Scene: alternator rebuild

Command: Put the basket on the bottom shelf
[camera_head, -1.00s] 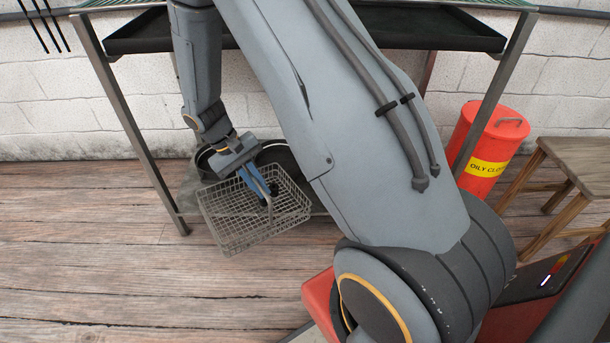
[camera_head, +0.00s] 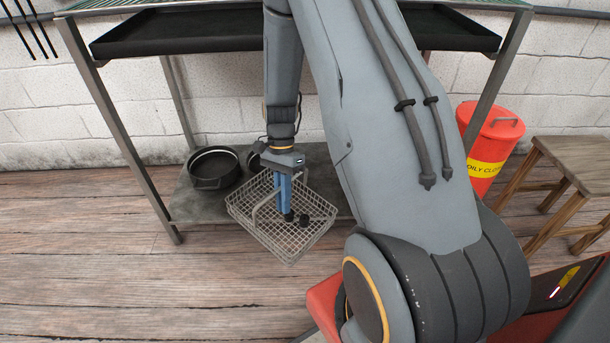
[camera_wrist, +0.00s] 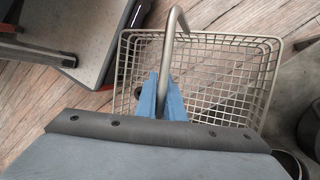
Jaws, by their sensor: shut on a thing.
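The wire basket (camera_head: 262,232) hangs from my gripper (camera_head: 287,212), whose blue fingers are shut on its arched handle. In the wrist view the basket (camera_wrist: 222,82) lies below my gripper (camera_wrist: 166,92), and the handle (camera_wrist: 178,22) passes between the fingers. The grey bottom shelf (camera_head: 195,207) is low inside the metal frame. In the head view the basket's back part overlaps the shelf's front edge and its near part is over the floor. Its height above the shelf is hard to tell. Small dark pieces show at the fingertips; I cannot tell what they are.
A black pot (camera_head: 214,168) stands on the shelf left of the basket. Another dark round vessel (camera_head: 254,160) is partly hidden behind my gripper. A black tray (camera_head: 180,32) is above. A red bin (camera_head: 486,150) and wooden stool (camera_head: 575,165) are at right.

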